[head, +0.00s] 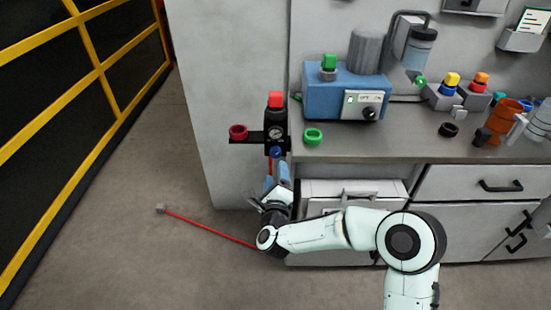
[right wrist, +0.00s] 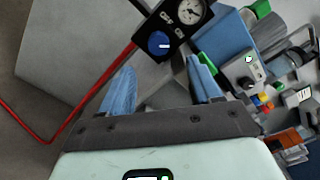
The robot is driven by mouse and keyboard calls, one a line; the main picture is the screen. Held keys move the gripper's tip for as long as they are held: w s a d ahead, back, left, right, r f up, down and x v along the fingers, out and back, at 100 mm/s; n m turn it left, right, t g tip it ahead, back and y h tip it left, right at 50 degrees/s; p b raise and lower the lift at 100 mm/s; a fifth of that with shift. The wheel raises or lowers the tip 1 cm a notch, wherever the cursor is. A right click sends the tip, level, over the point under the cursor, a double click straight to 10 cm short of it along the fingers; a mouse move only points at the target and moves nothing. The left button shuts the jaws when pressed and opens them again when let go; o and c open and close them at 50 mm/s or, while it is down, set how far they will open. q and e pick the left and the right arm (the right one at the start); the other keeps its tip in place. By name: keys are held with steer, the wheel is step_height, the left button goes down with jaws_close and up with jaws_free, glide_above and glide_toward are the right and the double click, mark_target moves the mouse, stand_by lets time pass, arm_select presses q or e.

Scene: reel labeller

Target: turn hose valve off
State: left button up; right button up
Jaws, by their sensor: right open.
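The hose valve is a round blue knob (head: 277,152) at the bottom of a black regulator unit with a gauge, on the left end of the workbench. In the right wrist view the blue knob (right wrist: 159,43) carries a short white mark, and small white lettering sits beside it. A red hose (head: 213,228) hangs from the unit and trails on the floor; it also shows in the right wrist view (right wrist: 88,98). My right gripper (head: 277,177) is open and empty just below the knob, its light blue fingers (right wrist: 160,80) apart and pointing towards it. My left gripper is not seen.
A red knob or cap (head: 275,99) tops the regulator, and a red ring (head: 238,132) sits on its bracket. A yellow-framed fence (head: 90,75) stands left; the floor between is mostly clear.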

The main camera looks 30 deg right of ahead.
mark_target(276, 155)
steer(key=b+x, duration=0.1)
steer(key=x, duration=0.8)
steer(key=c, duration=1)
